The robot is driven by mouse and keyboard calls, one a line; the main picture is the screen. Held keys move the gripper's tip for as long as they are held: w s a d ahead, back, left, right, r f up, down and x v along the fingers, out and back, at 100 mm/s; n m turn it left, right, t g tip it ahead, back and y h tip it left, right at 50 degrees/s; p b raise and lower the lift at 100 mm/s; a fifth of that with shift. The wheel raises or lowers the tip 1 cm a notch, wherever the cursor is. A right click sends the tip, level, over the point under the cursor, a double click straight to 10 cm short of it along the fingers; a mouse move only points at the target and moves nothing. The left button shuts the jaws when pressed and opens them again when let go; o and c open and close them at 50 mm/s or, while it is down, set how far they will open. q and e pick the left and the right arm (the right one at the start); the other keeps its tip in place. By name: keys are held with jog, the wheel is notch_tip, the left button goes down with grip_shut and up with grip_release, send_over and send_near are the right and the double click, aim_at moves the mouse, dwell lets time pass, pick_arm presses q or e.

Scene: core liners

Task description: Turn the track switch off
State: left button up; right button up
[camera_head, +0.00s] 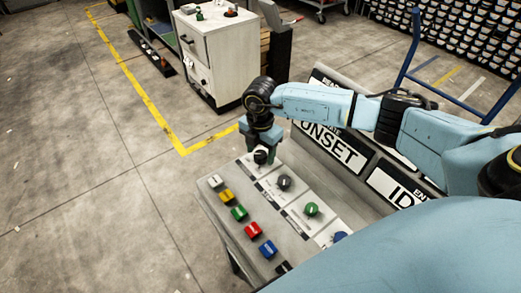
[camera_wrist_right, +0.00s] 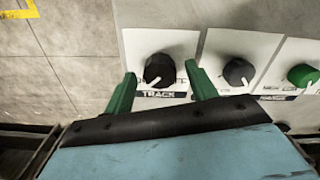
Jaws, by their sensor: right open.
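The track switch (camera_wrist_right: 159,69) is a black round knob with a white pointer line, on a white plate labelled TRACK in the right wrist view. Its pointer slants toward the lower left there. In the head view the knob (camera_head: 261,156) shows at the far end of the panel, just under my right gripper (camera_head: 262,150). In the right wrist view my right gripper (camera_wrist_right: 162,95) is open, with one green finger on each side of the knob. I cannot tell whether the fingers touch it. My left gripper is not in view.
A grey knob (camera_head: 285,183) and a green knob (camera_head: 311,209) sit beside the track switch. A row of coloured buttons, including a red one (camera_head: 253,230), runs along the panel's left side. A sloped sign board (camera_head: 335,151) stands behind. Open floor lies left.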

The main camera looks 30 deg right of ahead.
jog(key=shift+c, duration=0.4)
jog(key=c, duration=0.9)
jog(key=shift+n, duration=0.3)
jog(key=n, duration=0.3)
jog(key=n+b, duration=0.1)
jog(key=n, duration=0.4)
jog(key=n+b, duration=0.1)
jog(key=n, duration=0.3)
jog(key=shift+n+b, duration=0.3)
jog(key=shift+b, duration=0.1)
jog(key=shift+n+b, duration=0.7)
jog(key=shift+n, duration=1.6)
